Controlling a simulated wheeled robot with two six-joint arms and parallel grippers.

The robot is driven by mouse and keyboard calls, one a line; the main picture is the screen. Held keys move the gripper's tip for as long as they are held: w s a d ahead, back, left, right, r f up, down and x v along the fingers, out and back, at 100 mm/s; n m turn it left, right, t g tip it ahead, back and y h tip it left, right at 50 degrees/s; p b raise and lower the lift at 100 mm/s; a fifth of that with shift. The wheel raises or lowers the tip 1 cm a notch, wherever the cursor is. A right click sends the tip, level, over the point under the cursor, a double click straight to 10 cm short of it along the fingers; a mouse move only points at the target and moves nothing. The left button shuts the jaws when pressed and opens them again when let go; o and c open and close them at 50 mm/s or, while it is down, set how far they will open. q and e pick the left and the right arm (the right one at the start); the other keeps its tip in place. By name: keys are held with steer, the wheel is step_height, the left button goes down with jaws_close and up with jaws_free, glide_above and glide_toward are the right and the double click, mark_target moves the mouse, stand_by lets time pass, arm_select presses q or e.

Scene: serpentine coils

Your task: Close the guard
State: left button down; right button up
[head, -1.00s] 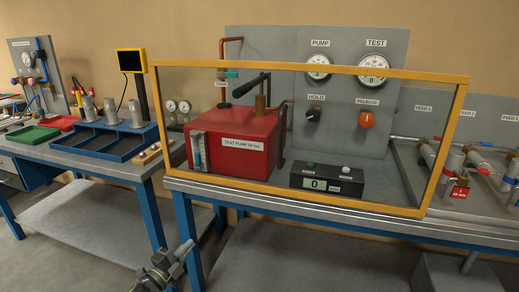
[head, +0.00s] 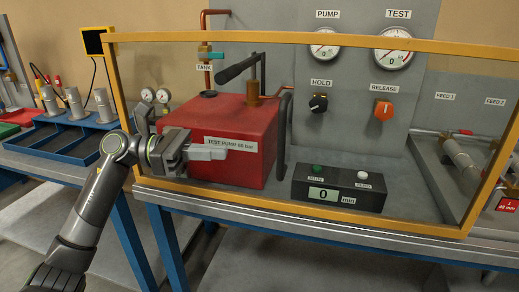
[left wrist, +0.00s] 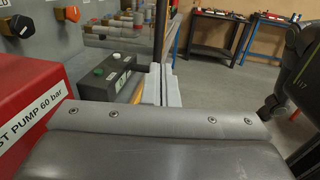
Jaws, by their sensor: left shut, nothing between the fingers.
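The guard (head: 300,207) is a yellow frame around a clear panel, standing upright along the bench front before the red test pump (head: 235,125) and the black readout box (head: 335,188). My left gripper (head: 222,152) is shut and empty. It points right, low at the guard's left end, and covers part of the pump front and of the guard's left post. In the left wrist view its closed fingers (left wrist: 163,88) point along the bench front, with the pump (left wrist: 30,105) at left. I cannot tell whether they touch the guard. My right gripper is not in view.
A grey panel (head: 355,85) with gauges and knobs stands behind the pump. A blue tray bench (head: 85,150) is at left, and pipe fittings (head: 465,165) are at right. The floor in front of the bench (head: 270,260) is clear.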

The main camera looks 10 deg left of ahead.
mark_target(260, 154)
arm_select(q)
steer(key=shift+w+d+p, duration=0.2)
steer(key=shift+d+p, duration=0.15)
steer(key=shift+d, duration=1.2)
steer(key=shift+w+d+p, duration=0.2)
steer(key=shift+d+p, duration=0.2)
steer(key=shift+d, duration=1.1)
steer(key=shift+w+d+p, duration=0.2)
steer(key=shift+d+p, duration=0.15)
steer(key=shift+d, duration=1.2)
